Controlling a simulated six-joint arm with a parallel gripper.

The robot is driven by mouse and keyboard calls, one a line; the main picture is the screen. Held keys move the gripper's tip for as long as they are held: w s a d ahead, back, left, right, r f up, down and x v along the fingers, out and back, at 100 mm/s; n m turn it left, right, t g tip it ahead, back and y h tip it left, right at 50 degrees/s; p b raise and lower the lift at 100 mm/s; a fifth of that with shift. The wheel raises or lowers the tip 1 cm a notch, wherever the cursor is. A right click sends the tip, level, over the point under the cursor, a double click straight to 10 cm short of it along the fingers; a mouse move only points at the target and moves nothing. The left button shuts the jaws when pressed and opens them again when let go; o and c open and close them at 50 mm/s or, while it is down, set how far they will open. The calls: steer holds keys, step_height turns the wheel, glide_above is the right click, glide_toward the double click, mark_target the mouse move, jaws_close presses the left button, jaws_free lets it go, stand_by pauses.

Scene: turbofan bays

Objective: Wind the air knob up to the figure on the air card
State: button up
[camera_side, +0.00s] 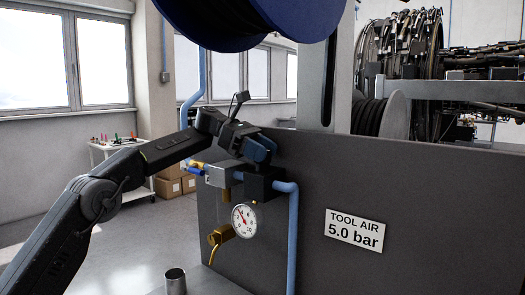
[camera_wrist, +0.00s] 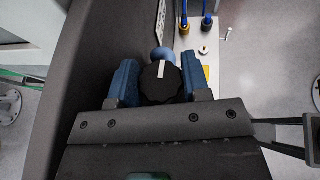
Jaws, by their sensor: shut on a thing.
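The air knob (camera_wrist: 160,84) is black and ridged with a white line on top, seen end-on in the wrist view. My gripper (camera_wrist: 160,76) has its blue fingers on both sides of it and is shut on it. In the side view my gripper (camera_side: 259,148) is above the dark regulator block (camera_side: 264,184) and hides the knob. The round white gauge (camera_side: 243,221) hangs below; its red needle points to the upper left, and its exact reading is too small to tell. The air card (camera_side: 354,229) on the grey panel reads "TOOL AIR 5.0 bar".
A blue hose (camera_side: 291,235) runs down right of the gauge. A brass fitting (camera_side: 220,235) sits at its lower left, and a blue-handled valve (camera_side: 194,170) is at the upper left. A metal cup (camera_side: 175,281) stands below. A blue reel (camera_side: 240,22) hangs overhead.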

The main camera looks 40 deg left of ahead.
steer(key=o, duration=0.6)
steer(key=shift+o, duration=0.2)
steer(key=shift+n+t, duration=0.4)
steer(key=n+t+y, duration=0.1)
steer(key=n+t, duration=0.1)
steer(key=shift+s+r+t, duration=0.1)
steer(key=shift+t, duration=0.3)
steer(key=n+t+y, duration=0.3)
steer(key=n+t, duration=0.1)
steer(key=shift+n, duration=0.3)
steer(key=v, duration=1.4)
steer(key=s+d+f+m+g+y, duration=0.2)
steer(key=s+d+f+m+y, duration=0.1)
steer(key=s+f+m, duration=0.7)
steer(key=s+d+f+m+g+y, duration=0.2)
steer(key=s+d+f+m+y, duration=0.2)
steer(key=s+f+m, duration=0.5)
steer(key=shift+s+d+f+m+y, duration=0.35)
steer(key=shift+s+d+m, duration=0.45)
steer(key=shift+s+m, duration=0.7)
